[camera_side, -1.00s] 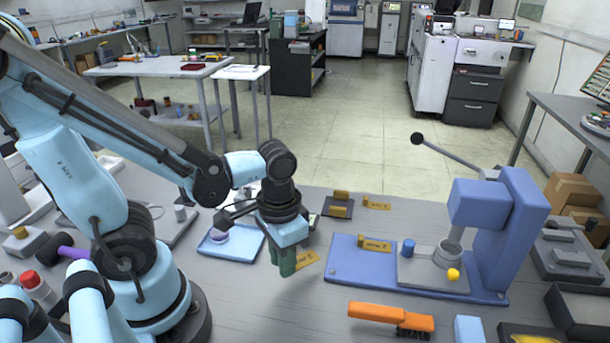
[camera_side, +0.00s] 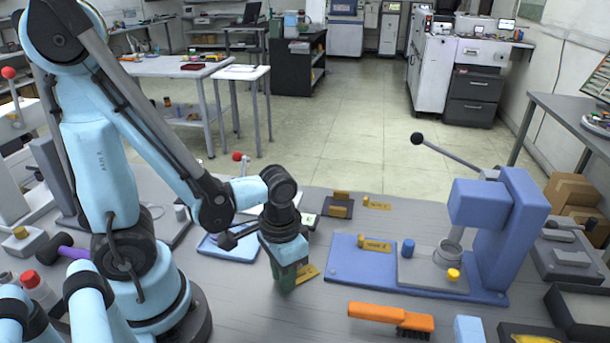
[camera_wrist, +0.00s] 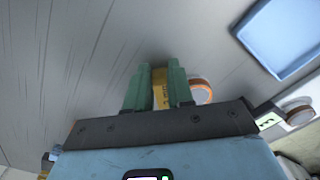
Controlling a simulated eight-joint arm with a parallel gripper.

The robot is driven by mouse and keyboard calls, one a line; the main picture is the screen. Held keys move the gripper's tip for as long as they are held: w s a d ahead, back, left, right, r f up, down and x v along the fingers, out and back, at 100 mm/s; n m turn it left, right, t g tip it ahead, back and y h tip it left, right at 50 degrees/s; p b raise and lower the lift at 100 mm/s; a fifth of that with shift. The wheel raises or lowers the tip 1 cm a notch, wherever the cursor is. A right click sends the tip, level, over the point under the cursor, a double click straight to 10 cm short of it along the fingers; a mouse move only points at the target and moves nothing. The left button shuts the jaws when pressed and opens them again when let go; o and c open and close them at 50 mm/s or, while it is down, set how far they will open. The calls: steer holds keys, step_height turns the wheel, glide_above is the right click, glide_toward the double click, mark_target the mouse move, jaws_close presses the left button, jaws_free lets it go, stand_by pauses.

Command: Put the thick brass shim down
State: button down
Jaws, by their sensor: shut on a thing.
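My gripper (camera_side: 287,283) has green fingers and points down just above the grey bench top, left of the blue press. It is shut on a brass shim (camera_side: 307,273), a flat yellow-gold tag sticking out to the right of the fingers. In the wrist view my gripper (camera_wrist: 158,92) has the brass shim (camera_wrist: 160,88) between its two green fingers, with small dark marks on its face. Most of the shim is hidden by the fingers. I cannot tell whether its lower edge touches the bench.
A blue tray (camera_side: 240,254) lies just left of my gripper. A blue press (camera_side: 350,282) stands right, with a brass tag (camera_side: 375,246) on its base. Another brass tag (camera_side: 377,203) lies behind. An orange brush (camera_side: 385,314) lies in front. Bench in front of my gripper is clear.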

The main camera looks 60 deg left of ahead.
steer(key=c, duration=1)
jaws_free()
steer(key=shift+f, duration=0.1)
steer(key=shift+r, duration=6.05)
steer(key=w+t, duration=0.2)
steer(key=w+a+t, duration=0.1)
steer(key=w+t, duration=0.1)
steer(key=w+a+r+t, duration=0.1)
steer(key=w+t, duration=0.1)
steer(key=shift+w+r+t, duration=0.1)
steer(key=shift+w+t, duration=0.2)
steer(key=shift+c, duration=0.2)
steer(key=shift+w+r+t, duration=0.2)
steer(key=shift+w+t, duration=0.05)
steer(key=shift+t, duration=0.05)
